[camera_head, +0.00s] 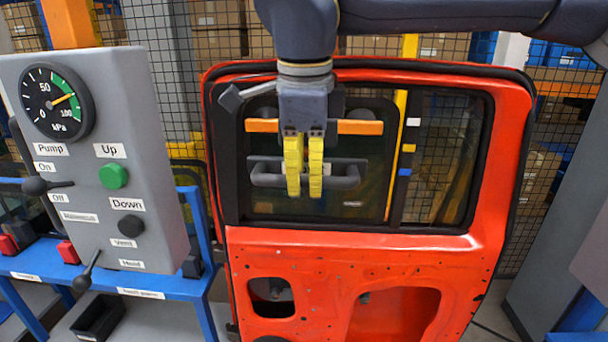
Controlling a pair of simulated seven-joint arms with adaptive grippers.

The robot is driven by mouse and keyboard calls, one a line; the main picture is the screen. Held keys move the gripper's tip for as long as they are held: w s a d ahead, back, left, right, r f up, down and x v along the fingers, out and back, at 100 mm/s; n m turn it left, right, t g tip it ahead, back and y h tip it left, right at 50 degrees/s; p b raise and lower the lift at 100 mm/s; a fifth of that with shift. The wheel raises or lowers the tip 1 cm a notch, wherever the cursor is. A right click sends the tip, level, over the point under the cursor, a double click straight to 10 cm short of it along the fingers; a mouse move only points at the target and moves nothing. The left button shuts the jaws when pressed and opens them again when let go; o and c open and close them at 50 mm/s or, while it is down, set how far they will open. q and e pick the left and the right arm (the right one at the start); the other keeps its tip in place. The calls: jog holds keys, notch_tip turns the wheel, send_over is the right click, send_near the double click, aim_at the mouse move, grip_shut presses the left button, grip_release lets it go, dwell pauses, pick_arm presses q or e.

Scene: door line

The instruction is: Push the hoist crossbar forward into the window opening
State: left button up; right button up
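My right gripper (304,190) hangs down in front of the window opening (370,207) of the red door (350,252). Its two yellow fingers are close together, with only a narrow dark gap between them. They overlap the middle of a dark grey bar with a handle shape, which I take for the hoist crossbar (345,182). The bar lies level across the left part of the window. The fingers hide its middle, and I cannot tell whether they touch it. An orange strip (360,127) shows on either side of the gripper, above the bar. My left gripper is not in view.
A grey control panel (150,180) with a gauge (56,101), a green button and levers stands at the left on a blue frame (170,284). A yellow post (397,140) stands in the window. Mesh fencing and boxed shelves are behind the door. A grey post is at the right.

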jog(key=shift+o, duration=1.1)
jog(key=shift+s+r, duration=0.1)
jog(key=shift+s, duration=0.05)
jog(key=shift+r, duration=0.15)
notch_tip(320, 180, up, 12)
jog(key=s, duration=0.2)
jog(key=shift+s+f, duration=0.15)
jog(key=shift+f, duration=0.1)
jog(key=shift+a, duration=0.1)
